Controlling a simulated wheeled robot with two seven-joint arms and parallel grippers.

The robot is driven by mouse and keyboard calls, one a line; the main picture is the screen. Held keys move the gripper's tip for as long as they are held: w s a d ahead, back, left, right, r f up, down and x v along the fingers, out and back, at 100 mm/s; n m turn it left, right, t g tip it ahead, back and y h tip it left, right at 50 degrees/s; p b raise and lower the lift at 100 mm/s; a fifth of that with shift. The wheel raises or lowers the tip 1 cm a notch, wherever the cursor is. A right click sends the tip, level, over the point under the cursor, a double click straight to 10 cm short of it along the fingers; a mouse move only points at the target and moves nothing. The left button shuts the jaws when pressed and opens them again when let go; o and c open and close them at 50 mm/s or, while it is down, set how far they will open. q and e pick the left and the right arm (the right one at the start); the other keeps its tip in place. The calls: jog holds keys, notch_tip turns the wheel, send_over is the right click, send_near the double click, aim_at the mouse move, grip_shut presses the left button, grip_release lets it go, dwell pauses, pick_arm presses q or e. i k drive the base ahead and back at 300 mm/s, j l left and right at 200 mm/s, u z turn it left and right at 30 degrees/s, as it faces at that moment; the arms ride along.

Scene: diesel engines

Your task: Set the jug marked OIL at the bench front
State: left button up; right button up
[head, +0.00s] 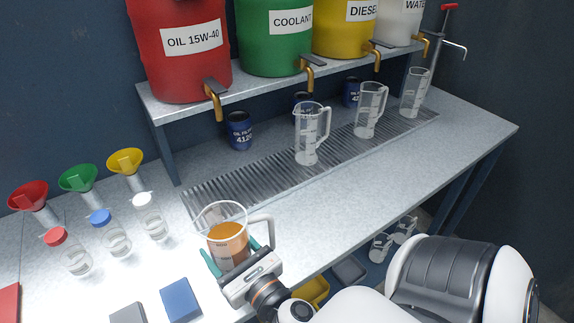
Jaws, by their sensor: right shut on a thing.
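A clear jug (228,238) with amber liquid in its lower part is near the bench front, left of the picture's middle. It looks close to upright. Its handle points right, and I cannot read any OIL mark on it. My right gripper (237,262) is shut on this jug, with teal fingers on either side of its body. The gripper hides the jug's base, so I cannot tell whether it touches the bench (350,203). My left gripper is not in view.
Three empty clear jugs (307,135) (369,110) (414,93) stand on the drip grate (255,180) under the drum shelf. Funnels (78,180) and small bottles (110,233) stand at left. A blue block (180,300) lies left of my gripper. The bench front to the right is clear.

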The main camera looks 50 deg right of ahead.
aim_at(390, 193)
jog(key=z, duration=0.9)
jog(key=i+l+z, duration=0.3)
jog(key=i, duration=0.2)
